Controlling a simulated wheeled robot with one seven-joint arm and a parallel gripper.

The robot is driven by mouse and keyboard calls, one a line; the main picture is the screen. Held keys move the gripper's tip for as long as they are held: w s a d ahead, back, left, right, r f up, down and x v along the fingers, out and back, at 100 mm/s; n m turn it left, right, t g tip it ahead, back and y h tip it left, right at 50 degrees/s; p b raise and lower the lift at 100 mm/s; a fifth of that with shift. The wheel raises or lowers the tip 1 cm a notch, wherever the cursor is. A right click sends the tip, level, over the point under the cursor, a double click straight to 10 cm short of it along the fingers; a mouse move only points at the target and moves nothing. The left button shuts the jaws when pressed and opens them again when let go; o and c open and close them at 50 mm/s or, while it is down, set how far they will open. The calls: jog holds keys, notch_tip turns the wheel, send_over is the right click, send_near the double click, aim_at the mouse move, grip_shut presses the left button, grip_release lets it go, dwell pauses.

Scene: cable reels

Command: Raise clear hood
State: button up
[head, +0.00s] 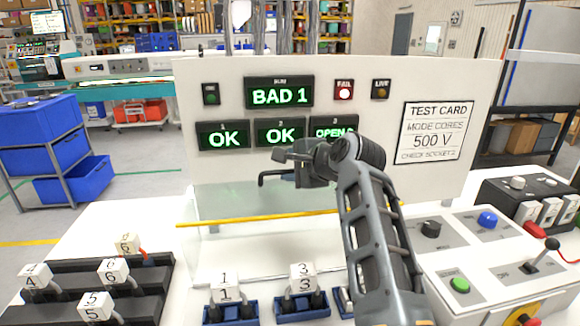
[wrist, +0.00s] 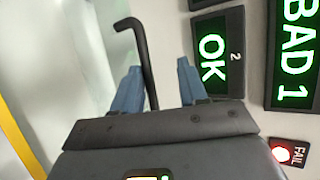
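The clear hood (head: 250,203) is a see-through panel in front of the white test panel, with a yellow bar (head: 255,219) along its lower edge. The yellow bar also shows at the left of the wrist view (wrist: 18,135). My gripper (head: 290,160) is in front of the display panel, above the yellow bar. In the wrist view its two blue fingers (wrist: 158,80) stand apart. A black bent rod (wrist: 143,58) passes between them, nearer the left finger; it also shows in the head view (head: 268,177). Where the rod is fixed is hidden.
The test panel (head: 225,170) shows BAD 1, OK, OK and a partly hidden OPEN display, with a lit red FAIL lamp (head: 344,90). Numbered blocks (head: 224,287) stand below, with more in a black rack (head: 75,281). A control box (head: 470,250) is at right.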

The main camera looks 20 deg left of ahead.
dwell(0.6)
jog(key=shift+s+d, duration=0.25)
jog(key=shift+d, duration=0.1)
jog(key=shift+b+v, duration=0.65)
jog(key=shift+v, duration=2.85)
jog(key=shift+r, duration=0.15)
